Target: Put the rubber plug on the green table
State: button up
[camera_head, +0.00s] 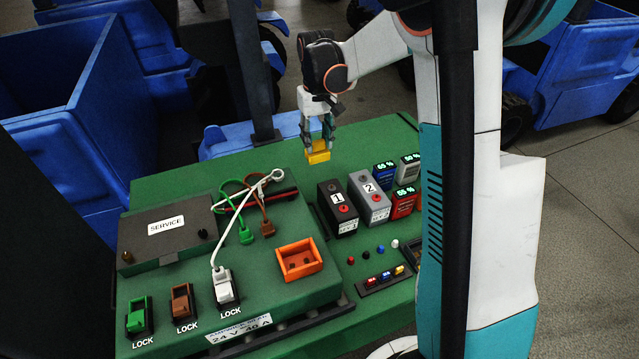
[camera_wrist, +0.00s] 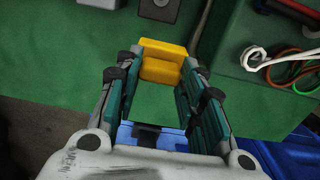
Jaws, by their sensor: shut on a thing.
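The rubber plug, a yellow block (camera_head: 318,156), is held between the fingertips of my gripper (camera_head: 319,143). In the wrist view the yellow plug (camera_wrist: 163,50) sits between the two fingers of my gripper (camera_wrist: 163,64), at their tips. My gripper points down over the back part of the green table (camera_head: 172,185), where the surface is bare. The green table also shows behind the plug in the wrist view (camera_wrist: 60,62). I cannot tell whether the plug's underside touches the table.
Batteries marked 1 (camera_head: 337,208) and 2 (camera_head: 370,197) stand just in front of the plug. A green raised panel with cables and an orange holder (camera_head: 299,260) lies front left. Blue carts (camera_head: 65,130) stand beyond the table. Bare table lies around the gripper.

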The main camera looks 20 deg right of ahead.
notch_tip(320, 180, down, 14)
jog(key=b, duration=0.4)
jog(key=shift+f, duration=0.25)
jog(key=shift+r, duration=0.1)
jog(key=o, duration=0.4)
jog(key=shift+f, duration=0.2)
jog(key=shift+c, duration=0.2)
jog(key=o, duration=0.4)
jog(key=shift+r, duration=0.1)
